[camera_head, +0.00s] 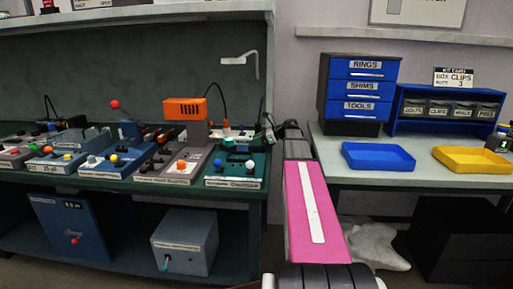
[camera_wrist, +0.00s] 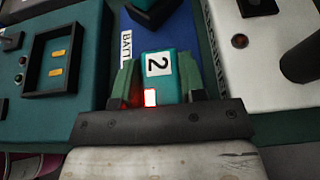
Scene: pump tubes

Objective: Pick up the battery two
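Battery two (camera_wrist: 160,68) is a teal block with a white label bearing a black 2, upside down in the wrist view. It stands between the two green fingers of my gripper (camera_wrist: 157,80), close to both. I cannot tell whether the fingers press on it. A red light (camera_wrist: 150,97) glows at its near end. Below it is a blue surface (camera_wrist: 187,30) with a partly hidden label starting "BATT". In the head view my arm reaches toward the right end of the left bench, and the battery cannot be made out.
In the wrist view a teal panel (camera_wrist: 28,112) with a dark frame lies left and a pale box (camera_wrist: 232,60) right. In the head view, coloured modules fill the left bench around an orange device (camera_head: 184,110). A blue tray (camera_head: 378,157) and yellow tray (camera_head: 472,160) sit right.

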